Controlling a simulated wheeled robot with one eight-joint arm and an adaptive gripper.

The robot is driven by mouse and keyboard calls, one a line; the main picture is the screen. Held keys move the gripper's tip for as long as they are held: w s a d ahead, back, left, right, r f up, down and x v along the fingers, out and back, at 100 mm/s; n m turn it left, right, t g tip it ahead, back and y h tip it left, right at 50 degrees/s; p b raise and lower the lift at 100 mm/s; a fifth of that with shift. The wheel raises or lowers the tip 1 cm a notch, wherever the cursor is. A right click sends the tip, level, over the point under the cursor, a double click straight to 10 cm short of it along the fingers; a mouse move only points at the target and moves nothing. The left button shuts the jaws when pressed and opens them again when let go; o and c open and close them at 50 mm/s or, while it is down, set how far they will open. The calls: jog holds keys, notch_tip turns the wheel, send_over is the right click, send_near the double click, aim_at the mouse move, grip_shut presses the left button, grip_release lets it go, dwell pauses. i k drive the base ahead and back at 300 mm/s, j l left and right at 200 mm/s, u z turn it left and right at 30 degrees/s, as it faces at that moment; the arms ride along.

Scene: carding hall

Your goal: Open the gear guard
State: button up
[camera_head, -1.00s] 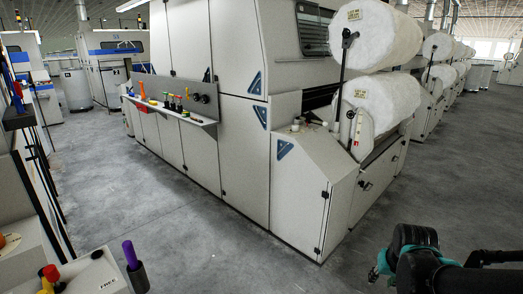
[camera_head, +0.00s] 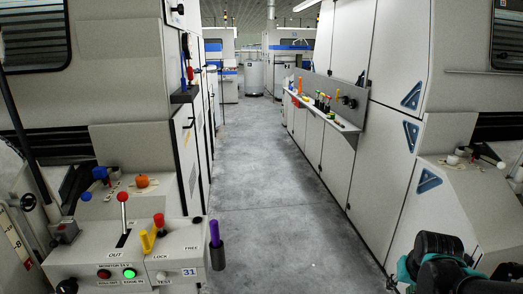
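No part is labelled as the gear guard, so I cannot tell for certain which panel it is. The left machine has a pale side door (camera_head: 187,150) with dark latches, facing the aisle; it looks shut. In front of it a control box (camera_head: 130,250) carries a red-knobbed lever, yellow and red handles, a lit green button and the marks OUT, LOCK, FREE and 31. A purple handle (camera_head: 215,234) in a dark holder stands at the box's right end. Part of my arm, black and teal, shows at the lower right, apart from the machines; its fingertips cannot be made out.
A grey concrete aisle (camera_head: 255,190) runs clear between the machines. The right machine has tall closed panels (camera_head: 380,130) and a shelf (camera_head: 330,118) with coloured items. A grey bin (camera_head: 254,79) and more machines stand at the far end.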

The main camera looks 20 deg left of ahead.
aim_at(184, 120)
jog(key=i+l+u, duration=0.1)
jog(key=i+u, duration=0.15)
jog(key=u, duration=0.2)
jog(key=i+l+u, duration=0.2)
jog(key=u, duration=0.25)
jog(key=i+l+u, duration=0.15)
jog(key=l+u, duration=0.15)
jog(key=u, duration=0.15)
jog(key=i+l+u, duration=0.15)
jog(key=l+u, duration=0.15)
jog(key=u, duration=0.15)
